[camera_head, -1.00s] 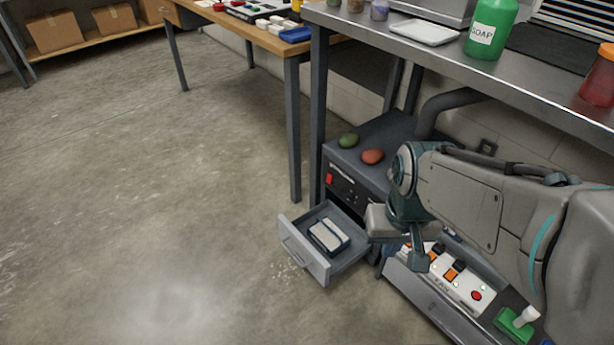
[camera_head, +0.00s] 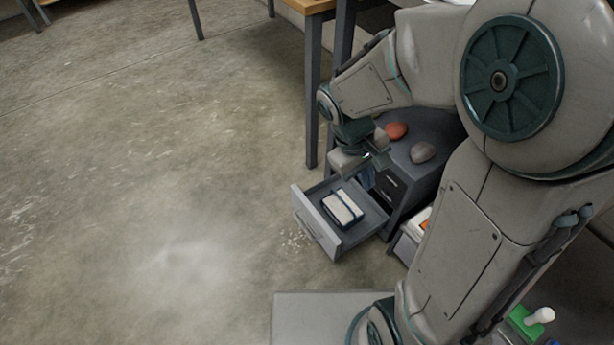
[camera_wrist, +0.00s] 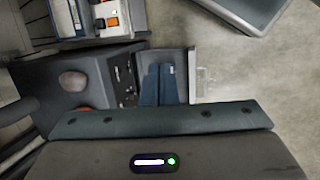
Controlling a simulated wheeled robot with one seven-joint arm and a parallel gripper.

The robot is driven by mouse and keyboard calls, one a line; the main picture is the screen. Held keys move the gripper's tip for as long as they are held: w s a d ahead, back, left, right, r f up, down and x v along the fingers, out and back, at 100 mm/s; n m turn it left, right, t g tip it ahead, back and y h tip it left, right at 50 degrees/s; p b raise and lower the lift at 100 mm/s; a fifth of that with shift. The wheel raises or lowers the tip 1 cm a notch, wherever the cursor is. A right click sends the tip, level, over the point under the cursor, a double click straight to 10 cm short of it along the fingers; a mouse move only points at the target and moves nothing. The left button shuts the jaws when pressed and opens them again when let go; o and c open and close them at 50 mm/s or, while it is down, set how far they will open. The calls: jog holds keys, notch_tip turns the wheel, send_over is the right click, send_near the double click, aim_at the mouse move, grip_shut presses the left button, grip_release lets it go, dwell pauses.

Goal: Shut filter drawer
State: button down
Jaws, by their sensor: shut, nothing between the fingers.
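The filter drawer (camera_head: 317,226) sticks out of a dark grey floor cabinet (camera_head: 418,192), open, its light grey front standing clear of the cabinet. A pale block in a dark frame (camera_head: 344,207) lies inside. My gripper (camera_head: 368,176) is above the inner part of the drawer, near the cabinet's front face, partly hidden by my wrist. In the wrist view the closed blue fingers (camera_wrist: 158,70) overlap the drawer's interior, behind its front panel (camera_wrist: 193,75). I cannot tell whether they touch anything.
A red stone (camera_head: 396,130) and a grey stone (camera_head: 422,152) lie on the cabinet top. A unit with orange switches (camera_wrist: 108,16) stands beside the cabinet. A table leg (camera_head: 312,95) rises behind the drawer. The concrete floor left of the drawer is clear.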

jog(key=w+a+f+n+t+h+p, duration=0.1)
jog(key=w+a+f+n+h, duration=0.15)
jog(key=a+f+n, duration=0.3)
jog(key=w+a+f+n+t+h+p, duration=0.1)
jog(key=w+a+f+n+h, duration=0.1)
jog(key=w+a+f+n, duration=0.4)
jog(key=s+a+f+n+t+p, duration=0.1)
jog(key=s+a+f+n+t, duration=0.15)
jog(key=a+f, duration=0.45)
jog(key=s+a+f+n+t, duration=0.1)
jog(key=s+a+f+n, duration=0.2)
jog(key=f, duration=0.7)
jog(key=n+b, duration=0.1)
jog(key=b, duration=0.3)
send_near(314, 220)
jog(key=shift+y, duration=0.45)
jog(key=x, duration=0.5)
jog(key=shift+s+f, duration=0.15)
jog(key=shift+s, duration=0.2)
jog(key=shift+w+d, duration=0.35)
jog(key=shift+d, duration=0.2)
